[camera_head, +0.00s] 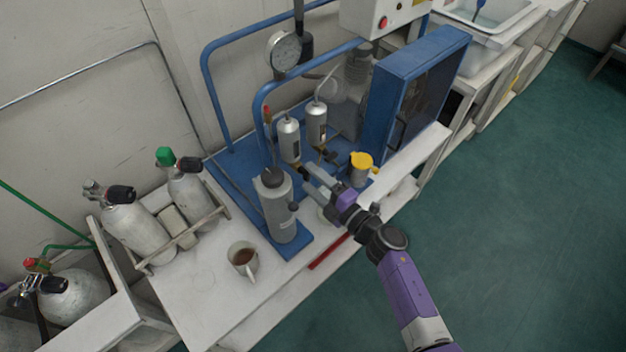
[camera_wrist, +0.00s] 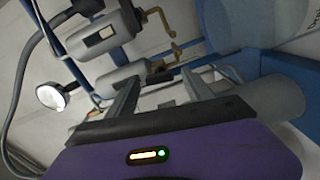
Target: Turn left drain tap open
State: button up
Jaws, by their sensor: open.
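Two silver filter cylinders stand side by side on the blue panel frame: the left one (camera_head: 289,140) and the right one (camera_head: 316,124). The left drain tap (camera_head: 296,166), small and brass-coloured, is under the left cylinder, partly hidden by my gripper (camera_head: 313,179). In the wrist view, turned sideways, a nearer cylinder (camera_wrist: 122,78) with a brass tap (camera_wrist: 160,76) lies just beyond my gripper (camera_wrist: 160,92). Another cylinder (camera_wrist: 104,32) has a bent brass tap lever (camera_wrist: 158,24). My gripper is open, its fingers pointing toward the nearer tap; contact cannot be told.
A grey bottle (camera_head: 277,207) with a dark cap stands close left of my gripper. A mug (camera_head: 243,259) and air cylinders (camera_head: 131,222) are further left. A blue cabinet (camera_head: 412,90) rises behind.

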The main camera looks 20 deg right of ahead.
jog(key=v, duration=0.7)
jog(key=shift+s, duration=0.35)
jog(key=shift+d, duration=0.2)
